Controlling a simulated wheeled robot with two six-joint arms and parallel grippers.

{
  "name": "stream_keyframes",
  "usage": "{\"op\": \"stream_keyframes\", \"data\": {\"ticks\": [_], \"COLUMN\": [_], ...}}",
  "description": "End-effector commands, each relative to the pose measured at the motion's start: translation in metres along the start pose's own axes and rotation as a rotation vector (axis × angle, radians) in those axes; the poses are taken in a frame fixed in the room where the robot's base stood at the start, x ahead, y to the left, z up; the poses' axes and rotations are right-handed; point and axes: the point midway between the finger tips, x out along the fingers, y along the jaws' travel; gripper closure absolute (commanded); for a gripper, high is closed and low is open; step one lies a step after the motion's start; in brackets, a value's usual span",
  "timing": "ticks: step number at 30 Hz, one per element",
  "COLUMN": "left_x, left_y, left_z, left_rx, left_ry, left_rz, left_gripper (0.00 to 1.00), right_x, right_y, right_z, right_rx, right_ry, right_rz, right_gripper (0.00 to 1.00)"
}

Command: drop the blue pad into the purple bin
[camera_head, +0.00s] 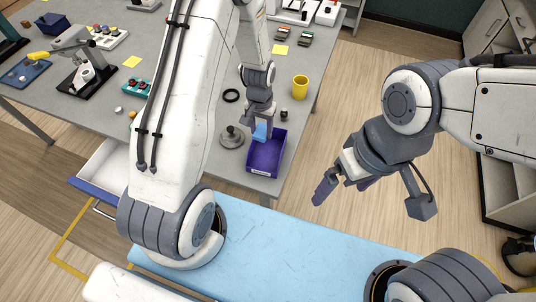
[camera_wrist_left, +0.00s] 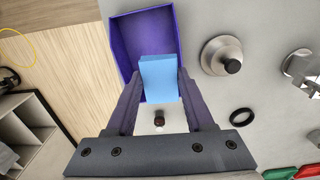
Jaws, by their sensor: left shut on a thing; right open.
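The blue pad (camera_wrist_left: 158,78) is a light blue block held between the fingers of my left gripper (camera_wrist_left: 158,95). In the head view the pad (camera_head: 261,132) shows at the tips of my left gripper (camera_head: 262,125), over the back part of the purple bin. The purple bin (camera_head: 266,168) is an open box near the table's front right corner. In the left wrist view the bin (camera_wrist_left: 120,35) lies behind the pad. I cannot tell the exact height of the pad over the bin floor. My right gripper (camera_head: 340,188) is open and empty, off the table to the right.
A grey round weight with a knob (camera_head: 232,137) stands just left of the bin. A yellow cup (camera_head: 300,87), a small dark object (camera_head: 284,114) and a black ring (camera_head: 231,95) are behind it. An open drawer (camera_head: 105,172) sticks out at the table's left front.

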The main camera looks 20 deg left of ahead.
Motion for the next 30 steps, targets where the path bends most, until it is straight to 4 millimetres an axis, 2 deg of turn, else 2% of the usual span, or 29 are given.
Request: {"op": "stream_keyframes", "data": {"ticks": [3, 4, 6, 7, 16, 20, 23, 30], "left_x": [-0.001, -0.001, -0.001, -0.001, -0.001, -0.008, -0.021, -0.064], "left_y": [0.0, 0.0, 0.0, 0.0, 0.0, 0.0, 0.0, 0.0], "left_z": [0.0, 0.0, 0.0, 0.0, 0.0, -0.001, -0.002, -0.002], "left_rx": [0.0, 0.0, 0.0, 0.0, 0.0, 0.0, 0.0, 0.0], "left_ry": [0.0, 0.0, 0.0, 0.0, 0.001, 0.004, 0.007, 0.008], "left_rz": [0.0, 0.0, 0.0, 0.0, 0.0, 0.0, 0.0, 0.0], "left_gripper": [1.0, 0.43, 0.17, 0.12, 0.12, 0.12, 0.12, 0.12], "right_x": [-0.001, -0.001, -0.001, -0.001, 0.0, 0.004, 0.009, 0.024], "right_y": [0.0, 0.0, 0.0, 0.0, 0.0, 0.0, 0.001, 0.002], "right_z": [0.0, 0.0, 0.0, 0.0, 0.0, 0.0, 0.0, 0.001], "right_rx": [0.0, 0.0, 0.0, 0.0, 0.0, 0.0, 0.0, -0.002], "right_ry": [0.0, 0.0, 0.0, 0.0, 0.0, 0.0, 0.0, 0.0], "right_rz": [0.0, 0.0, 0.0, 0.0, 0.0, 0.0, 0.0, 0.0], "right_gripper": [0.0, 0.0, 0.0, 0.0, 0.0, 0.0, 0.0, 0.0]}}
